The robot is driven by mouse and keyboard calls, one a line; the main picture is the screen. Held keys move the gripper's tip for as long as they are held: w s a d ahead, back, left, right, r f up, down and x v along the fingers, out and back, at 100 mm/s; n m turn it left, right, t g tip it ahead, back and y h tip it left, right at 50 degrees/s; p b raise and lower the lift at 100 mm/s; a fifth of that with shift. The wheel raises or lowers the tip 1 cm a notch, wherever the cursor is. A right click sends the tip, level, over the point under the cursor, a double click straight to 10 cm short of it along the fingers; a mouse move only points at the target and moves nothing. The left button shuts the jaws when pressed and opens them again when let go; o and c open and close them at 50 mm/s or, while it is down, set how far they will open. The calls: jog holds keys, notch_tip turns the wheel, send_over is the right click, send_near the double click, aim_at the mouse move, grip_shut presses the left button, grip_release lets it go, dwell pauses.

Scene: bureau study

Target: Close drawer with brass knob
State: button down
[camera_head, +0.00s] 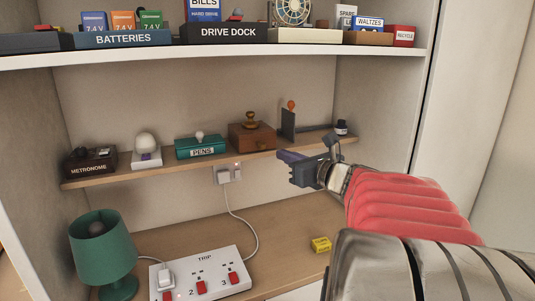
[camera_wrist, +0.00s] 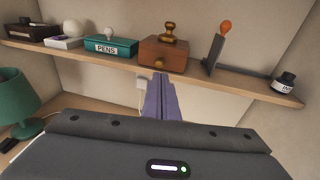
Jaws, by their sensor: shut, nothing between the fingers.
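A small brown wooden box (camera_head: 252,138) stands on the middle shelf, with a brass-coloured stamp-like handle (camera_head: 250,118) on top. It also shows in the wrist view (camera_wrist: 150,54), where a small round knob (camera_wrist: 158,64) sits low on its front. I cannot tell how far its drawer stands out. My gripper (camera_head: 287,157) is in front of and below the shelf edge, to the right of the box in the head view. Its fingers are together and empty. In the wrist view the fingers (camera_wrist: 160,95) point toward the box's front, apart from it.
A teal PENS box (camera_head: 200,147) stands left of the wooden box. A dark upright plate with an orange knob (camera_head: 291,105) and an ink bottle (camera_head: 341,128) stand right. Below are a green lamp (camera_head: 100,245), power strip (camera_head: 203,274) and yellow block (camera_head: 321,244). The air before the shelf is free.

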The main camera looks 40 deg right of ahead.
jog(key=s, duration=0.6)
jog(key=shift+s+a+r, duration=0.15)
jog(key=shift+a+r, duration=0.15)
jog(key=shift+a, duration=0.05)
